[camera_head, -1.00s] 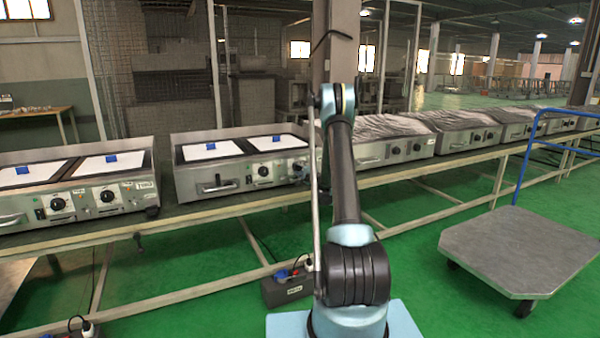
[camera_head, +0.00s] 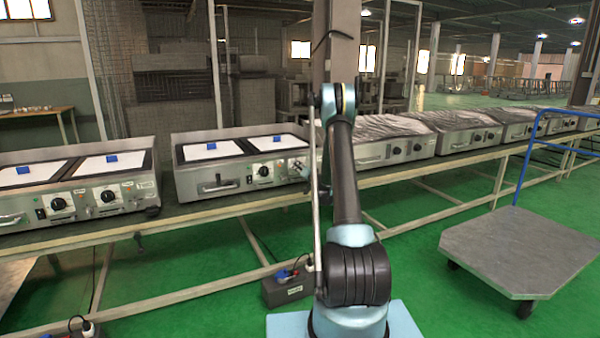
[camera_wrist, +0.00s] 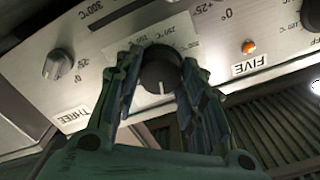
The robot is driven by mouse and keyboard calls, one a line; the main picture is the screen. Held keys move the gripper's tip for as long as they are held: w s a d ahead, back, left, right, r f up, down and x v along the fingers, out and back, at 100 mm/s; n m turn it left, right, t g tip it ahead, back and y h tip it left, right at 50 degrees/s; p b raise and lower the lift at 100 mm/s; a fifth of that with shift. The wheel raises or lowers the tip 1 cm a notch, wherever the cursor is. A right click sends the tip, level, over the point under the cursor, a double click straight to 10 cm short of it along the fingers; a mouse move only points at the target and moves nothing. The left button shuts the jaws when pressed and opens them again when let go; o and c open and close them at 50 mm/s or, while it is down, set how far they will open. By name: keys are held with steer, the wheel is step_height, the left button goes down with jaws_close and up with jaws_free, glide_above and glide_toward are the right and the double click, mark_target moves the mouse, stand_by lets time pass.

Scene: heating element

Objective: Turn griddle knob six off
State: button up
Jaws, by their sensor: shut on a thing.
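In the wrist view a round black knob (camera_wrist: 160,74) with a white pointer line pointing down sits on the griddle's metal panel. My gripper (camera_wrist: 164,62) has its two fingers on either side of this knob, closed on it. A dial plate with temperature marks shows behind it. The knob's own name label is hidden by my gripper. Labels reading THREE (camera_wrist: 72,115) and FIVE (camera_wrist: 257,65) show to its left and right; no label SIX is readable. In the head view the griddle (camera_head: 243,160) stands on the bench, with my gripper partly hidden behind my arm at its right end.
A smaller grey knob (camera_wrist: 57,64) is left of the held knob, and an orange lamp (camera_wrist: 249,47) is right. Part of a dark knob (camera_wrist: 311,14) shows at the right edge. Another griddle (camera_head: 80,183) stands left; a flat trolley (camera_head: 520,250) stands right on the green floor.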

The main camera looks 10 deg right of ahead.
steer(key=n, duration=0.4)
steer(key=shift+w+d+n, duration=0.1)
steer(key=shift+n, duration=0.2)
stand_by(0.4)
steer(key=o, duration=1.1)
steer(key=v, duration=1.2)
